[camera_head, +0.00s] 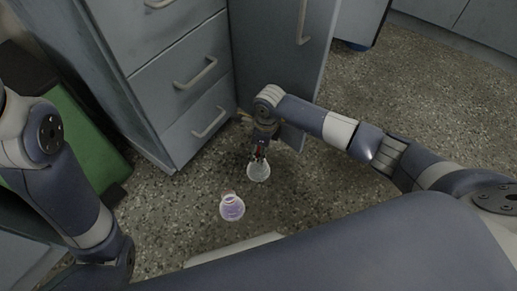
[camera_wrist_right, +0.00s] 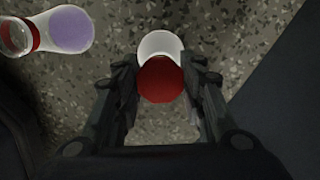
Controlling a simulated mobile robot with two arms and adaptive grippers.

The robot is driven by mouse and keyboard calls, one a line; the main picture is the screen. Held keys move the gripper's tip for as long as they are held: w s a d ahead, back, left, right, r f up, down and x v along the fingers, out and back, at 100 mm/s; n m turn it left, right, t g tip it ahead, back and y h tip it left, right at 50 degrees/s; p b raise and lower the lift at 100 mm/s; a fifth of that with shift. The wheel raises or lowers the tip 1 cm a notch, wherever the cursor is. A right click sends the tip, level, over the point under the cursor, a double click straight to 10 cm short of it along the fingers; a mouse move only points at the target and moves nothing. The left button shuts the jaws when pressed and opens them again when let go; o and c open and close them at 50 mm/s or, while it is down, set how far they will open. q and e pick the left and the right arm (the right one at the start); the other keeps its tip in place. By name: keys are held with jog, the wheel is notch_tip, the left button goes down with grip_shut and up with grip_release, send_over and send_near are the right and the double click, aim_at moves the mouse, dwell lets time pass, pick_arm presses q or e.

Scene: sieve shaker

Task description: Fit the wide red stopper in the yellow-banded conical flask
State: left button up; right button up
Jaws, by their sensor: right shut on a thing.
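My right gripper (camera_head: 261,147) points down in the head view, and in the right wrist view its two fingers (camera_wrist_right: 160,79) are shut on the wide red stopper (camera_wrist_right: 160,82). A clear, whitish conical flask (camera_head: 258,172) stands directly below the gripper. In the right wrist view part of this flask (camera_wrist_right: 160,43) shows behind the stopper's upper edge. The stopper and fingers hide its neck, so I cannot see a yellow band or tell whether the stopper touches the mouth. My left gripper is out of view; only the left arm shows.
A second conical flask (camera_head: 232,208) with purple liquid stands in front and to the left; its neck has a red band (camera_wrist_right: 35,35). A grey drawer cabinet (camera_head: 185,95) and an open door (camera_head: 280,50) are behind. Speckled floor (camera_head: 400,95) is clear to the right.

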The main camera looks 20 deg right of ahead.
dwell(0.4)
jog(key=o, duration=1)
jog(key=shift+c, duration=0.2)
